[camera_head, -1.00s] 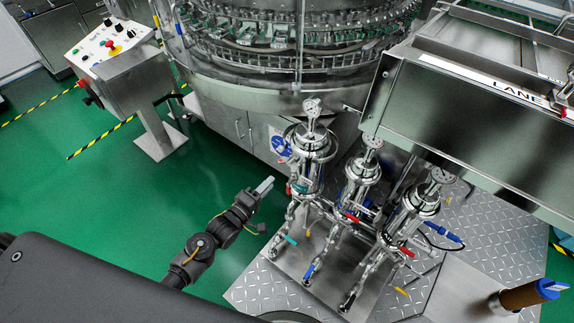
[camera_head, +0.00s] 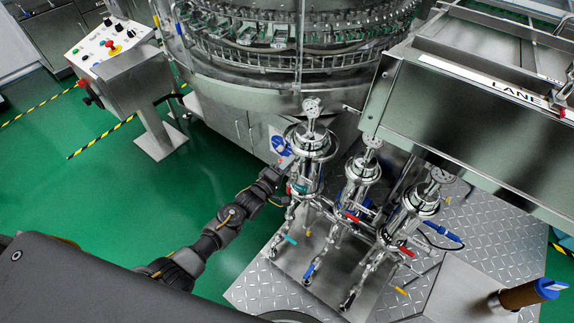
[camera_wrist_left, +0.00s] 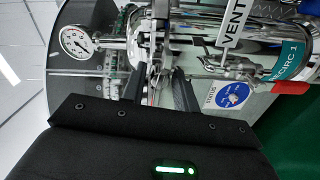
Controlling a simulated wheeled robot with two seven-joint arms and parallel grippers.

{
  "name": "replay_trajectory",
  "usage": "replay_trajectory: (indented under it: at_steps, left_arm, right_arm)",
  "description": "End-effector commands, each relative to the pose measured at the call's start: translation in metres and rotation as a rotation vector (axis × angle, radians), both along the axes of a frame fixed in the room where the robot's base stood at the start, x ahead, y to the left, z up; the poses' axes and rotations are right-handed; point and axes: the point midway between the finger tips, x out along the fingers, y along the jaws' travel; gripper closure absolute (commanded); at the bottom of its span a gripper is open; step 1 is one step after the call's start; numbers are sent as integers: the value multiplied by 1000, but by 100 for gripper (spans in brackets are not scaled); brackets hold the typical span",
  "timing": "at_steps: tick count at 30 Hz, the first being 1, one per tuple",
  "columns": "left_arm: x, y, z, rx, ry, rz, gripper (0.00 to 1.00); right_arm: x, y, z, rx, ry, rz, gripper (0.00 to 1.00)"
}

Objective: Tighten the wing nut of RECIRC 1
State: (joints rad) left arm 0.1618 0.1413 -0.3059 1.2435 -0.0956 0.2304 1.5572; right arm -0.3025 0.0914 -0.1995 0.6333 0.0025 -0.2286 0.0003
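RECIRC 1 is the leftmost of three polished steel filter housings (camera_head: 311,146), with a pressure gauge on top. Its teal "RECIRC 1" label shows in the left wrist view (camera_wrist_left: 288,62), with a "VENT" tag beside it. My left gripper (camera_wrist_left: 160,88) is at the clamp band around the housing's upper part; its two dark fingers stand apart, with bright metal between them. I cannot clearly tell the wing nut from the other clamp metal there, nor whether the fingers touch it. In the head view the fingertips are hard to make out against the housing. My right gripper is not in view.
Two more filter housings (camera_head: 361,172) stand close to the right, with coloured valve handles below. The round washer (camera_head: 245,80) is behind and the LANE conveyor (camera_head: 440,110) is at right. A control panel (camera_head: 118,50) stands at left. Green floor is clear at left.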

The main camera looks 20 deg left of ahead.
Motion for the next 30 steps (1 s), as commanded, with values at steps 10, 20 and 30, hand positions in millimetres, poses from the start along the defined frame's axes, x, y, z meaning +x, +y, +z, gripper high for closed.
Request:
replay_trajectory:
  at_steps: [10, 20, 30]
  left_arm:
    - [0, 0, 0, 0, 1, 0, 92]
    - [-1, 1, 0, 19, -7, 1, 100]
    - [-1, 1, -1, 196, -77, 2, 100]
  right_arm:
    - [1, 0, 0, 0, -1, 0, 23]
    - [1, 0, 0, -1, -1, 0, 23]
    - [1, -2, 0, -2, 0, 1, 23]
